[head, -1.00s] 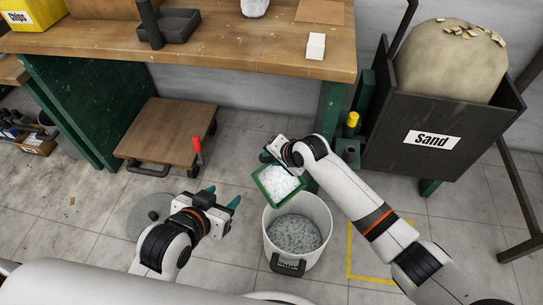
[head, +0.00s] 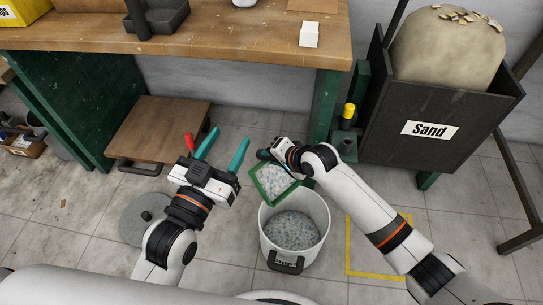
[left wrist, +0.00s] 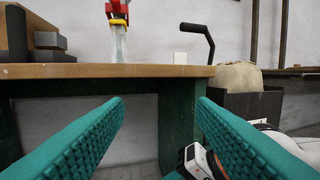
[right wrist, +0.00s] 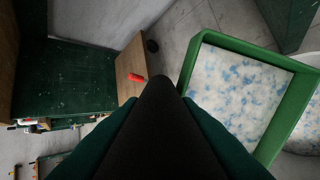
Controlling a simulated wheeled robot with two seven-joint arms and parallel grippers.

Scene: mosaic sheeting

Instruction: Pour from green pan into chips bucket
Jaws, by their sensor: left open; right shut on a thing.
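The green pan (head: 254,180) is over the back left rim of the white bucket (head: 324,222), tilted, with white and blue chips in it. It also shows large in the right wrist view (right wrist: 279,128). My right gripper (head: 265,156) is shut on the pan's dark handle (right wrist: 156,115). The bucket stands on the floor with speckled chips inside; the label on its front is too small to read. Its edge shows behind the pan in the right wrist view. My left gripper (head: 224,150) is open and empty, left of the pan, fingers towards the bench.
A wooden workbench (head: 230,38) with green legs stands behind. A black Sand bin (head: 400,155) stands at the right. A round grey lid (head: 135,225) lies on the floor left of my left arm.

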